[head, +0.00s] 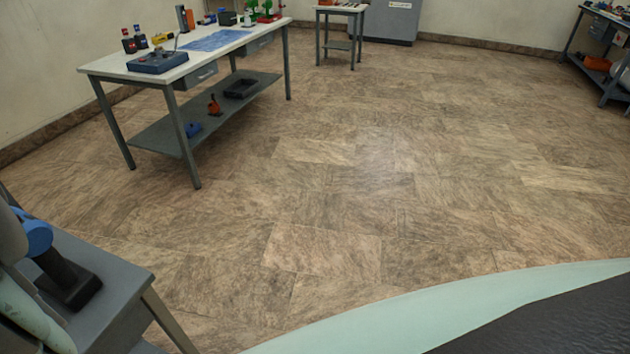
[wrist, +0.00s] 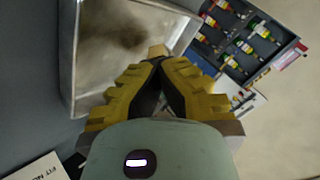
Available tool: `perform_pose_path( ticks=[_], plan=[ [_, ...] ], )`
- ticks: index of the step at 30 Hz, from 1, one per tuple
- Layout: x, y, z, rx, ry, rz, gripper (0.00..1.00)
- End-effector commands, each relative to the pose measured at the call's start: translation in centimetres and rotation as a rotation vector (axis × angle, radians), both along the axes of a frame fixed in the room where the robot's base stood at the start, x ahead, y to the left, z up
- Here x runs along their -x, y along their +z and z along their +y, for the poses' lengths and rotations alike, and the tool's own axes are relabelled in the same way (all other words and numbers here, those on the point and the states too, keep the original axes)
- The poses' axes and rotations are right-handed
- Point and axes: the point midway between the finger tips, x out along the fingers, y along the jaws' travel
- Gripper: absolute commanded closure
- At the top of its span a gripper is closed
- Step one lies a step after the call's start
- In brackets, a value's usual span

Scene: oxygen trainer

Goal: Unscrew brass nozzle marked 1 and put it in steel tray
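In the wrist view my gripper (wrist: 156,65) has its two yellow fingers drawn together at the tips. A small brass-coloured piece (wrist: 157,50), which looks like the nozzle, shows between and just beyond the fingertips, held by them. Its mark cannot be read, and most of it is hidden by the fingers. The steel tray (wrist: 181,38) lies beyond the fingertips, at the top of the wrist view, and its visible inside looks empty with a dark blurred shadow. The head view does not show my gripper or the tray.
In the wrist view a dark organiser (wrist: 247,47) with several coloured small items stands right of the tray. A white printed sheet (wrist: 40,168) is at lower left. In the head view a workbench (head: 105,68) with tools stands at upper left; the floor between is clear.

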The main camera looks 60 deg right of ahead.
Motion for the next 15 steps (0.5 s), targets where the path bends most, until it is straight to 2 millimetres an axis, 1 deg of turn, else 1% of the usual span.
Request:
perform_pose_path(
  ticks=[13,14,15],
  plan=[
    [0.03,-0.25,0.04,-0.001,0.000,0.001,1.00],
    [0.03,-0.22,0.03,-0.001,0.000,0.001,0.99],
    [0.03,-0.22,0.03,-0.001,0.000,0.001,0.95]
  ],
)
